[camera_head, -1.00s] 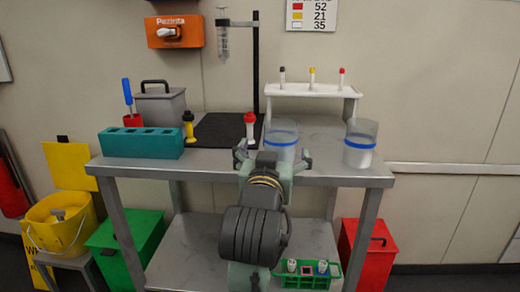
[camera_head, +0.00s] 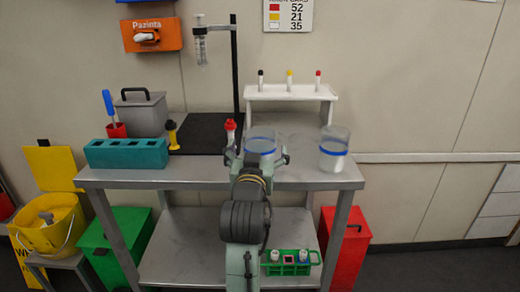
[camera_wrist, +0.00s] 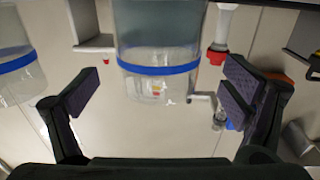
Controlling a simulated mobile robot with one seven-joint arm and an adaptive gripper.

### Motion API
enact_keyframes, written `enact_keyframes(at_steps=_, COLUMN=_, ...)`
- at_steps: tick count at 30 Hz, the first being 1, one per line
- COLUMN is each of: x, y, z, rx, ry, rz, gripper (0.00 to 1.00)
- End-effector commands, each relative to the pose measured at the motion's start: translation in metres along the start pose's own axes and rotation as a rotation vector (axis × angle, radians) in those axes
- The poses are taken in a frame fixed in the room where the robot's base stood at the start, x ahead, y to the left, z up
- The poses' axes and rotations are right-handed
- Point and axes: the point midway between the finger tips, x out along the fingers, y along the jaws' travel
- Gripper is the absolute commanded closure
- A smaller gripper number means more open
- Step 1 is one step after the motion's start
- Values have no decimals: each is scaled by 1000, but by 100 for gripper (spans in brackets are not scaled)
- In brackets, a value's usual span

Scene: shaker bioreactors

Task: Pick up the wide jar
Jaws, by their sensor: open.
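Two clear jars with blue bands stand on the table. One jar (camera_head: 261,141) is straight ahead of my gripper; it also shows in the wrist view (camera_wrist: 158,50), centred between the fingers and just beyond them. The other jar (camera_head: 333,150) stands to the right, with pale contents; it appears at the left edge of the wrist view (camera_wrist: 15,68). Which one is the wide jar I cannot tell for sure. My gripper (camera_head: 258,157) is open and empty, its fingers (camera_wrist: 158,98) spread wider than the jar. My arm hides the jar's lower part in the head view.
A red-capped tube (camera_head: 230,131) stands close left of the gripper, near a finger in the wrist view (camera_wrist: 219,48). A white rack (camera_head: 290,92) is behind. A teal block (camera_head: 127,153), grey box (camera_head: 142,114) and yellow piece (camera_head: 172,135) are left. A black stand (camera_head: 235,70) rises behind.

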Motion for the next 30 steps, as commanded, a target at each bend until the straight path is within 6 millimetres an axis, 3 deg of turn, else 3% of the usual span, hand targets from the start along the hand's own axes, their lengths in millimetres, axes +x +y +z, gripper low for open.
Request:
enact_keyframes(at_steps=7, x=36, y=2, z=-3, rx=0, ry=-2, rz=0, gripper=7)
enact_keyframes(at_steps=16, x=42, y=2, z=-2, rx=0, ry=0, rz=0, gripper=7)
enact_keyframes(at_steps=30, x=42, y=2, z=-2, rx=0, ry=0, rz=-1, gripper=38)
